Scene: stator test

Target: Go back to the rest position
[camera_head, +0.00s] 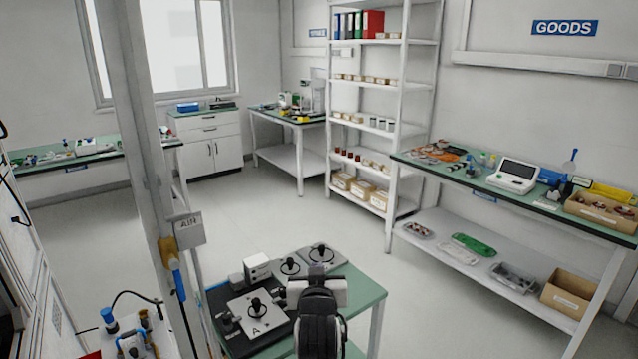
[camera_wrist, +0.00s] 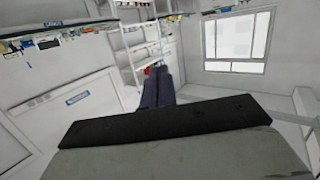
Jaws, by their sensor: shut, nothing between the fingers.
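My gripper shows in the wrist view (camera_wrist: 159,76) as two dark fingers pressed together with nothing between them. They point out into the room, and nothing touches them. In the head view my black and white arm end stands up in front of the green-topped table, hiding part of it. The fingers are hard to make out there. On that table (camera_head: 366,290) are a plate marked A (camera_head: 257,309) with a black knobbed part on it, a small white box (camera_head: 257,267), and a grey plate with another knobbed part (camera_head: 319,257).
A tall white shelf (camera_head: 405,100) stands behind. A long bench (camera_head: 560,222) with trays and boxes runs along the right wall under the GOODS sign (camera_head: 564,27). A grey post (camera_head: 140,130) rises at left. The grey floor (camera_head: 270,215) between table and shelf is clear.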

